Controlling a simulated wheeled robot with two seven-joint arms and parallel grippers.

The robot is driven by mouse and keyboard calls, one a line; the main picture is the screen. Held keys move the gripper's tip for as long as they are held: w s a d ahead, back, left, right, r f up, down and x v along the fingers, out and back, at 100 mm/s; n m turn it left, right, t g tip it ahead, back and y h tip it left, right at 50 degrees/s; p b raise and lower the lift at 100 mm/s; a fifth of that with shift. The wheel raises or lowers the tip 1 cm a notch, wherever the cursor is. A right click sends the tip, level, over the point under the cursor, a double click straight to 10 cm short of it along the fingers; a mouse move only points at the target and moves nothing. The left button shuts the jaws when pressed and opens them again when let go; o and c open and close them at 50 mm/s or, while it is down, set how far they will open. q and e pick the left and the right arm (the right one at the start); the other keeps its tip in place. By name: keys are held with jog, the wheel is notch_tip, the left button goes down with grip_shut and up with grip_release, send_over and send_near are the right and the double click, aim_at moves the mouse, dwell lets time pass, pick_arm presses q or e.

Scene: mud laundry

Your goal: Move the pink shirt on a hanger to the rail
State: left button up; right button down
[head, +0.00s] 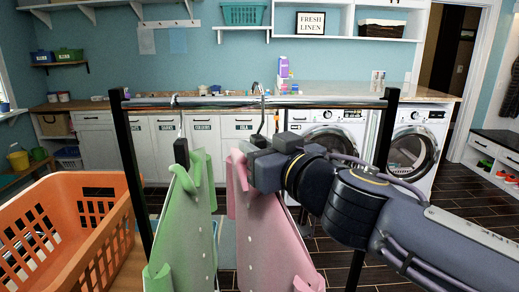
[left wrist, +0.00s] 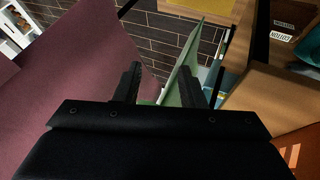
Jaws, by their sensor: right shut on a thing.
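The pink shirt (head: 268,245) hangs upright in the head view, in the middle, right of a green shirt (head: 185,230). My right gripper (head: 250,168) is shut at the top of the pink shirt, at its hanger. A thin dark hanger hook (head: 262,118) rises above the gripper to the silver rail (head: 220,101); I cannot tell if it rests on the rail. In the left wrist view my left gripper (left wrist: 172,85) has its fingers apart. The green shirt (left wrist: 185,75) shows beyond and between them; I see no grip on it.
Black posts (head: 133,165) carry the rail at both ends. An orange basket (head: 75,225) stands at left. Washing machines (head: 412,150) and white cabinets (head: 165,150) line the back. A large dull pink surface (left wrist: 60,80) fills the left of the left wrist view.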

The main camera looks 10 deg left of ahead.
jog(key=shift+w+a+p, duration=0.15)
jog(key=shift+w, duration=0.75)
jog(key=shift+w+a+p, duration=0.2)
jog(key=shift+w, duration=0.7)
jog(key=shift+w+a+p, duration=0.15)
jog(key=shift+w, duration=0.75)
jog(key=shift+s+f+b, duration=0.1)
jog(key=shift+f+b, duration=0.95)
jog(key=shift+b, duration=0.15)
jog(key=c, duration=1.1)
grip_release()
jog(key=shift+f, duration=0.1)
